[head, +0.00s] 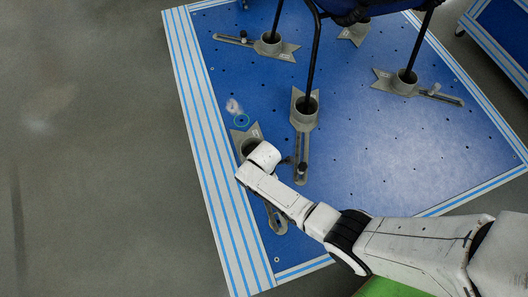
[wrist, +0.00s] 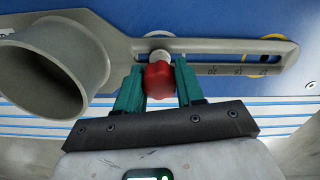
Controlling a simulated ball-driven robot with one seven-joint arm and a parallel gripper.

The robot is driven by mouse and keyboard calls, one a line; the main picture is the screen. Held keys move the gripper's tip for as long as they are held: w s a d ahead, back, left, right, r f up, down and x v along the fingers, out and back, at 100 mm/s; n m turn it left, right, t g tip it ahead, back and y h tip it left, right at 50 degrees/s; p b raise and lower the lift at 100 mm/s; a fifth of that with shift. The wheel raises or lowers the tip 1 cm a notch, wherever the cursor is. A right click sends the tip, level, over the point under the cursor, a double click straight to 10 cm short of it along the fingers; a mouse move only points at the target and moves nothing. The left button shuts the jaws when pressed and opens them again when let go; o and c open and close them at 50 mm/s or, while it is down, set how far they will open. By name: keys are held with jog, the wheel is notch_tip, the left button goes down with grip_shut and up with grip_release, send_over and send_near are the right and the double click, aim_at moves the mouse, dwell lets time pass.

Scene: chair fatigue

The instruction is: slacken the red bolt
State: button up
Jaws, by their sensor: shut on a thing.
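The red bolt (wrist: 158,79) sits on the slotted arm of a grey foot clamp (wrist: 225,45) in the wrist view, with a pale collar at the slot. My gripper (wrist: 159,84) has its two green fingers on either side of the bolt head, shut on it. The clamp's round cup (wrist: 50,65) stands at the left of the wrist view and looks empty. In the head view the clamp (head: 277,222) shows partly below my white arm, which hides the bolt and the fingers.
A blue perforated platform (head: 360,150) with striped edges carries several other grey clamps, one close by on the right (head: 304,108). Dark chair legs (head: 313,60) stand in some cups. Grey floor at left is clear.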

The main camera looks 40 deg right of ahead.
jog(key=o, duration=1)
jog(key=shift+o, duration=0.2)
jog(key=m, duration=0.4)
jog(key=m, duration=0.4)
jog(key=shift+p, duration=0.4)
